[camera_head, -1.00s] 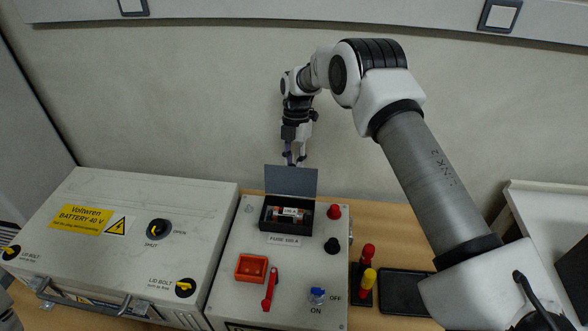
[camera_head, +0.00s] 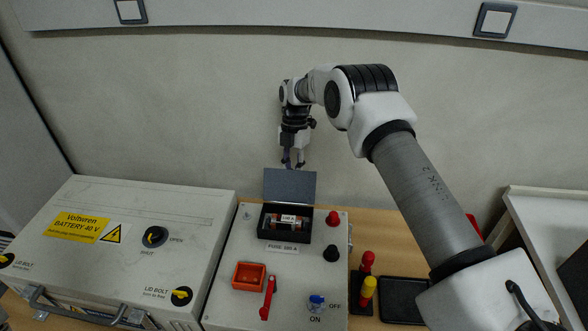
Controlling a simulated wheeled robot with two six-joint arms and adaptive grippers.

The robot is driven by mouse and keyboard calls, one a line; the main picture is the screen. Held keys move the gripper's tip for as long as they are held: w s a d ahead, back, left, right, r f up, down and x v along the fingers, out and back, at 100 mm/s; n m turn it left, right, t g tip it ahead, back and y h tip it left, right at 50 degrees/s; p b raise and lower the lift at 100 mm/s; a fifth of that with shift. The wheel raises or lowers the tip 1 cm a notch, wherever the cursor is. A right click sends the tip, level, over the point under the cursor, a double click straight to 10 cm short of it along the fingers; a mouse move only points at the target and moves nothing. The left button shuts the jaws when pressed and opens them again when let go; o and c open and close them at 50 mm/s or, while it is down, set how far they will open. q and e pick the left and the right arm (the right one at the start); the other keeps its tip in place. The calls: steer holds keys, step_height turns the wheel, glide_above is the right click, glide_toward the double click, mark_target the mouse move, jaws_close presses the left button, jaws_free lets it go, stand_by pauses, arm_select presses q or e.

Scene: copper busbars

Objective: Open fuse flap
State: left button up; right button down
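The fuse flap (camera_head: 290,187) is a dark grey plate standing upright at the back edge of the fuse box (camera_head: 263,225). The box is open, and a fuse (camera_head: 287,219) with a white label shows inside. A label reading FUSE is on the panel in front of it. My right gripper (camera_head: 293,164) points down just above the flap's top edge, slightly behind it. Its two fingers look a little apart with nothing visible between them. I cannot tell whether a fingertip touches the flap. My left gripper is out of view.
The grey control box (camera_head: 230,277) carries a red knob (camera_head: 333,218), a black knob (camera_head: 331,253), an orange holder (camera_head: 248,276), a red lever (camera_head: 268,298) and a blue switch (camera_head: 317,303). The battery case (camera_head: 125,215) stands left. Red and yellow handled tools and a black tray (camera_head: 403,300) are right.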

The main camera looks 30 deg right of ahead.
steer(key=c, duration=1)
jaws_free()
steer(key=shift+w+a+f, duration=0.1)
steer(key=shift+w+f, duration=0.1)
steer(key=shift+f, duration=0.05)
steer(key=shift+w+f, duration=0.35)
steer(key=shift+w, duration=0.15)
steer(key=v, duration=1.2)
steer(key=shift+a, duration=0.1)
